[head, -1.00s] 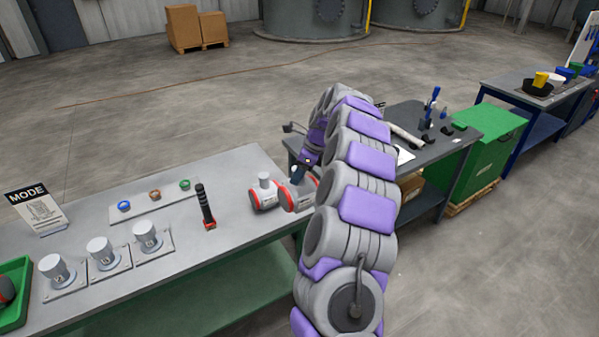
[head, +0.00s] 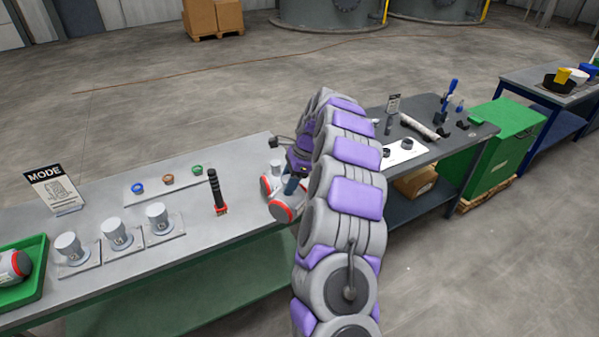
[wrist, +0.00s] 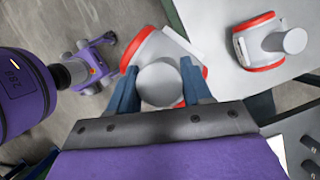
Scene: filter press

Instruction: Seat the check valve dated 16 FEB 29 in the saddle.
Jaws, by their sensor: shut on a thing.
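My gripper (wrist: 160,88) is shut on the grey cylindrical stub of a white check valve with red rims (wrist: 150,48). In the head view this valve (head: 284,207) is at the right end of the grey table, partly hidden by my arm. A second similar valve (wrist: 262,42) stands on the table, apart from the held one, in the wrist view. In the head view it is mostly hidden behind the held valve. A third valve (head: 14,267) lies in a green tray at the left. No date is readable on any valve. I cannot make out the saddle.
The grey table (head: 100,210) also bears a black handled tool (head: 214,190), several capped cylinders on plates, a plate with coloured rings (head: 168,180) and a MODE sign (head: 54,190). A dark table (head: 425,155) with rings and tools stands beyond my arm.

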